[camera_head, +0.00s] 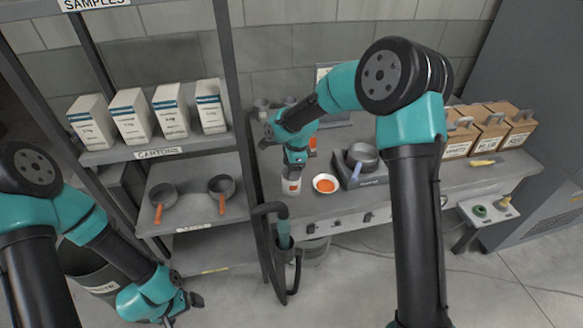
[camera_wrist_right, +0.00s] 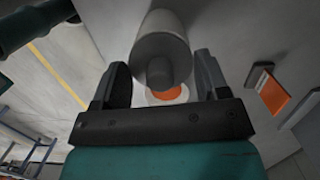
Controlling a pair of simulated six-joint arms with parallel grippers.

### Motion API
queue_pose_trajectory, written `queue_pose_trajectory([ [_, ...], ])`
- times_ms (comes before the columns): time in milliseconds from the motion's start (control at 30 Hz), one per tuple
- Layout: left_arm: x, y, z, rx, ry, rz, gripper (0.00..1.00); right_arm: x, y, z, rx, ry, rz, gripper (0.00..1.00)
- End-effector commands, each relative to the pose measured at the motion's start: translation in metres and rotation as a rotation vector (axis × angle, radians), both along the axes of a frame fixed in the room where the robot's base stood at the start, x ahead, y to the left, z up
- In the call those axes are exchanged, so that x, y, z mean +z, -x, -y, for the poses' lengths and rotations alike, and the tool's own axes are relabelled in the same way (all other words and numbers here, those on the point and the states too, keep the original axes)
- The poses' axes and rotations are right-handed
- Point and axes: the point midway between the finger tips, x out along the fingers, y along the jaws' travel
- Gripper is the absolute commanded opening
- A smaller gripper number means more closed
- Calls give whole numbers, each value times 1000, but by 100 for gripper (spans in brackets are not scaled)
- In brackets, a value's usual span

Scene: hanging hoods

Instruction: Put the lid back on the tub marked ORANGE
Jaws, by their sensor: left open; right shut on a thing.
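A pale cylindrical container (camera_head: 291,187) with an orange mark is under my right gripper (camera_head: 295,170) in the head view. In the right wrist view my right gripper (camera_wrist_right: 162,80) is shut on a grey cylinder (camera_wrist_right: 162,38) with a narrower round end; it appears to be this same container. I cannot tell whether it touches the bench. A white round dish or tub with an orange inside (camera_head: 325,183) stands just right of it, and shows partly hidden behind the cylinder (camera_wrist_right: 170,94). I cannot read the word ORANGE or clearly identify a lid. My left gripper (camera_head: 181,308) is open, low at the left.
The bench (camera_head: 400,190) also holds a pan on a burner (camera_head: 362,158) and several brown boxes (camera_head: 490,130). Left of it stands a rack (camera_head: 200,150) with white cartons (camera_head: 130,115) and two orange-handled pans (camera_head: 221,187). A dark bin (camera_head: 92,262) is near my left arm.

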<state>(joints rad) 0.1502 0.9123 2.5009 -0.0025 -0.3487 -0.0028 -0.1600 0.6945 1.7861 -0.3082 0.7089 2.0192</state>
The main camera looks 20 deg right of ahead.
Motion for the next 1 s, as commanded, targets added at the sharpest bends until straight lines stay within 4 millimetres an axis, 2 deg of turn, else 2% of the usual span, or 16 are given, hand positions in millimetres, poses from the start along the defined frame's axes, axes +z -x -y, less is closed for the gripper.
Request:
queue_pose_trajectory([
  [133, 0, 0, 0, 0, 0, 0, 99, 0, 0, 0, 0, 0, 0, 46],
  [167, 0, 0, 0, 0, 0, 0, 99, 0, 0, 0, 0, 0, 0, 69],
  [467, 0, 0, 0, 0, 0, 0, 99, 0, 0, 0, 0, 0, 0, 98],
  [1000, 0, 0, 0, 0, 0, 0, 99, 3, 0, 0, 0, 0, 1, 100],
])
